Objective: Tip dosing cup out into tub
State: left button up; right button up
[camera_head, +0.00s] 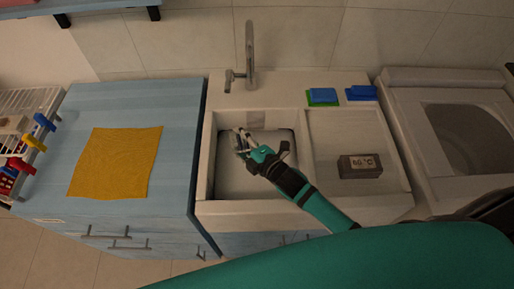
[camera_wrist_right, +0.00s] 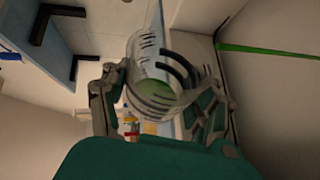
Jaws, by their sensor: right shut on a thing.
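My right gripper (camera_head: 244,143) is over the left basin of the sink, shut on a clear dosing cup (camera_head: 238,137). The right wrist view shows the cup (camera_wrist_right: 148,72) between both fingers (camera_wrist_right: 160,90), with black markings on its wall and some green inside. The cup looks tilted; I cannot tell whether anything is running out. The pale tub (camera_head: 229,182) with a dark rim sits in the left basin, below the gripper, which hides part of it. My left gripper is not in view.
A tap (camera_head: 249,50) stands behind the basin. A dark box marked 60 °C (camera_head: 360,167) is in the right basin. Blue and green sponges (camera_head: 322,96) lie on the back ledge. A yellow cloth (camera_head: 115,162) and a rack (camera_head: 22,110) are left; a washing machine (camera_head: 400,90) is right.

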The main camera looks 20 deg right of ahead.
jog(key=shift+d+r+m, duration=0.15)
jog(key=shift+m, duration=0.15)
